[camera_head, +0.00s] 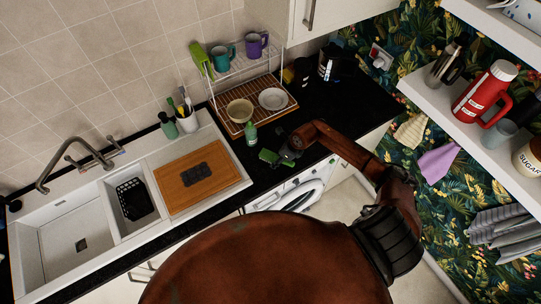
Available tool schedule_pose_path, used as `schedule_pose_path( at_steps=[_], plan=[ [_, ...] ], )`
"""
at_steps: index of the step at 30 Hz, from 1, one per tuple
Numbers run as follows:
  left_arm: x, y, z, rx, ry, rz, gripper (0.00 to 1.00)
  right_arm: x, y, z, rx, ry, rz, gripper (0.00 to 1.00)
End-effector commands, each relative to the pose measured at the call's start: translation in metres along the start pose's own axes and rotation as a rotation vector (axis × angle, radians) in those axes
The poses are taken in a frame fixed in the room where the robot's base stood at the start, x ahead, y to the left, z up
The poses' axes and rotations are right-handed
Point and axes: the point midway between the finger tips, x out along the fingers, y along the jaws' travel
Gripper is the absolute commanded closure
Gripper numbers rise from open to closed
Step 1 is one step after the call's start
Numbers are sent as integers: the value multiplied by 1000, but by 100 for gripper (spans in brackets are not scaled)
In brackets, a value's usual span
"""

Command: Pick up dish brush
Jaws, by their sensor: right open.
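A small green item (268,157), which may be the dish brush, lies on the black worktop near its front edge. It is too small to identify for sure. My right gripper (284,156) is low over the worktop, just right of the green item. It is open, and the picture does not show whether it touches the item. A pale holder (187,123) with several upright handled utensils stands behind the sink unit; a brush among them cannot be ruled out. My left gripper is not in view.
A green bottle (251,134) stands close behind the green item. A dish rack (239,121) with a bowl (240,111) and plate (272,99) is farther back. A wooden board (215,187) lies left, beside the sink (75,238). A wall shelf (440,95) holds a red flask (484,94).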

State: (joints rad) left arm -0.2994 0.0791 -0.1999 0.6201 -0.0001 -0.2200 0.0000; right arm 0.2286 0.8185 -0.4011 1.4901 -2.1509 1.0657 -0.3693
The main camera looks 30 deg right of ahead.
Motion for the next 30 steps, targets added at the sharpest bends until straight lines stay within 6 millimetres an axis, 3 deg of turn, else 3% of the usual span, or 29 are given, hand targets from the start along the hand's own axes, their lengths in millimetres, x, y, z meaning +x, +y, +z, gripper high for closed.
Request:
schedule_pose_path(
  at_steps=[4,11,30],
  plan=[
    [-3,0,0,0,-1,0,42,11,0,0,0,1,0,44],
    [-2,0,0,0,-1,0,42,13,0,-1,-1,1,0,44],
    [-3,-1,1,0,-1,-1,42,12,0,0,0,0,0,88]
  ],
)
